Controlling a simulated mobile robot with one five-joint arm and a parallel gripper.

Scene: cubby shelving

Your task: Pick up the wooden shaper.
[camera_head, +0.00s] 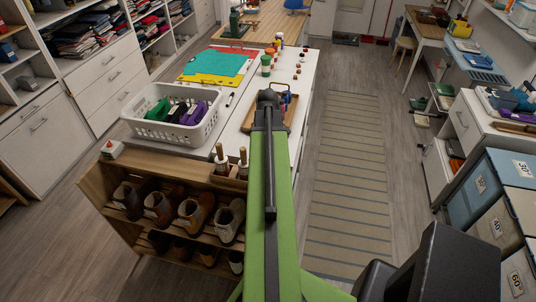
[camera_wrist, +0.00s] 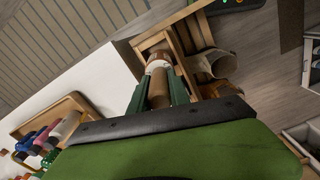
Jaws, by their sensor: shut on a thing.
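In the wrist view, the wooden shaper (camera_wrist: 158,88) is a brown wooden cylinder with a paler, wider part beyond it. The two green fingers of my gripper (camera_wrist: 161,79) are shut on it, one on each side. Its far end reaches into or against a small wooden compartment (camera_wrist: 168,36); I cannot tell whether it rests there. In the head view, my green arm hides the gripper and the held piece. Two similar wooden-handled pieces (camera_head: 220,165) (camera_head: 243,162) stand upright just left of the arm.
A wooden shelf (camera_head: 97,189) with several boots (camera_head: 193,211) is below the counter edge. A white basket (camera_head: 207,132) stands on the white counter, with a wooden tray (camera_head: 291,101) behind my arm. The striped floor mat (camera_head: 346,190) to the right is clear.

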